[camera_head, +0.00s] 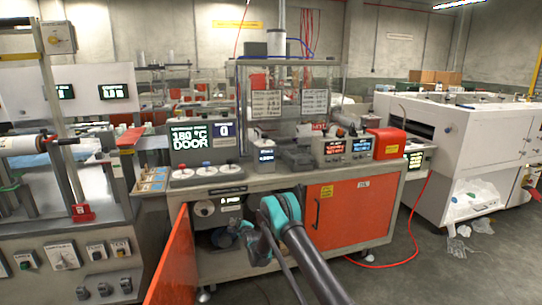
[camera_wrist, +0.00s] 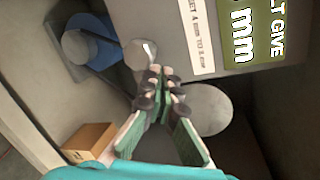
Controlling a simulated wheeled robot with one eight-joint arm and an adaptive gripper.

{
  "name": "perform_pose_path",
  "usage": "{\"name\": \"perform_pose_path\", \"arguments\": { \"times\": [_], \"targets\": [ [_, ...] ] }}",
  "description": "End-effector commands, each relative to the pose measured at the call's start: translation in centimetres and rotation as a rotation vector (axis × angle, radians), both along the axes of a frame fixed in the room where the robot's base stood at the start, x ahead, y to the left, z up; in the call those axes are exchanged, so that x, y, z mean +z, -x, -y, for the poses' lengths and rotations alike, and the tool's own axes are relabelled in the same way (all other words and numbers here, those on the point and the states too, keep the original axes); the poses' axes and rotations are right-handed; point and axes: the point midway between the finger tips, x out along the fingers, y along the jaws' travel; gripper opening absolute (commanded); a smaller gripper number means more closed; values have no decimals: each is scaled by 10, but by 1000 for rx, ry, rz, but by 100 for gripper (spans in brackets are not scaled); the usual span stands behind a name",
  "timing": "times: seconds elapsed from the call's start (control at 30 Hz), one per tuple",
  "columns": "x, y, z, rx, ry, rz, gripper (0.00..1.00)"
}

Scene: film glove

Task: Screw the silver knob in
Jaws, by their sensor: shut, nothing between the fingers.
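My gripper (camera_wrist: 165,75) is shut and empty. In the wrist view its fingertips are close beside a small silver knob (camera_wrist: 139,52) with a faceted edge, which shows just up and left of them. I cannot tell whether they touch. A larger round pale-silver disc (camera_wrist: 212,110) lies behind the right finger, partly hidden by it. I cannot tell for certain which of the two is the task's silver knob. In the head view my gripper (camera_head: 238,232) reaches into the open cabinet bay under the machine top, and my arm hides part of the bay.
A label and a lit display with "mm" (camera_wrist: 255,30) sit above the fingers. A grey round part with a blue ring (camera_wrist: 95,45) and a brown box (camera_wrist: 88,142) are at left. The open orange door (camera_head: 172,260) stands left of the bay; a closed orange door (camera_head: 345,210) is at right.

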Motion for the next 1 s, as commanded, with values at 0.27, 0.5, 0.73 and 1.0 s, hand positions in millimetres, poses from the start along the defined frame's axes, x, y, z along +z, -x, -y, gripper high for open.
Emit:
{"name": "perform_pose_path", "arguments": {
  "times": [0.27,0.5,0.73,1.0],
  "targets": [
    [2,8,5,0,-1,0,0],
    [3,34,13,0,0,1,0],
    [3,54,18,0,-2,1,0],
    [3,57,19,0,-2,1,0]
  ]
}}
